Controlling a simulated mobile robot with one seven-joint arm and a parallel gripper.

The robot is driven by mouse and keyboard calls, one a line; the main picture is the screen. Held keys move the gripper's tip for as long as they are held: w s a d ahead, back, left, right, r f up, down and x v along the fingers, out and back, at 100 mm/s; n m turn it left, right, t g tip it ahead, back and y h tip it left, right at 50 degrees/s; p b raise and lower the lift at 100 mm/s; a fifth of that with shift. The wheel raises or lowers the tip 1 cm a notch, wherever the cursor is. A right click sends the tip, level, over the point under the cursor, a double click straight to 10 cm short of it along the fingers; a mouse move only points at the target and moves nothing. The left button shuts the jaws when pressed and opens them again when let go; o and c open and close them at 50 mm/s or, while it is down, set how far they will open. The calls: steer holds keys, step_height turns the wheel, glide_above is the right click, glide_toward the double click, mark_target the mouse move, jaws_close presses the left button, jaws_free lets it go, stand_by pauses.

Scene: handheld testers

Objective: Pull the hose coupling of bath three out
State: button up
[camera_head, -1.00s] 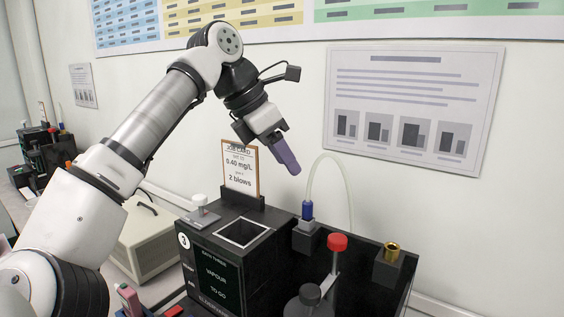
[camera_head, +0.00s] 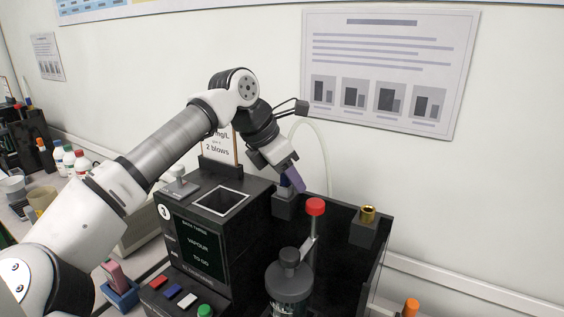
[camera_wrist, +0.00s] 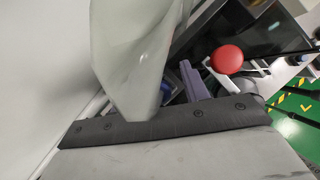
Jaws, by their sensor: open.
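The bath three unit (camera_head: 215,255) is a black box with a small screen, a square opening on top and an open black tray at its right. The hose coupling (camera_head: 284,183) is blue, sits on a black block at the tray's back left corner and is partly hidden by my gripper. A pale clear hose (camera_head: 321,150) arcs up behind it. My open gripper (camera_head: 294,180), with a purple finger, is tilted down right at the coupling. In the wrist view, the blue coupling (camera_wrist: 174,84) shows beside the purple finger. I cannot tell whether they touch.
A red knob (camera_head: 315,206) on a lever stands just right of my gripper. A brass fitting (camera_head: 368,214) sits on a block farther right. A dark capped bottle (camera_head: 289,280) stands in front. A job card (camera_head: 222,148) stands behind the box.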

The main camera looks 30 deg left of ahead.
steer(key=shift+f, duration=0.1)
jaws_close()
stand_by(0.5)
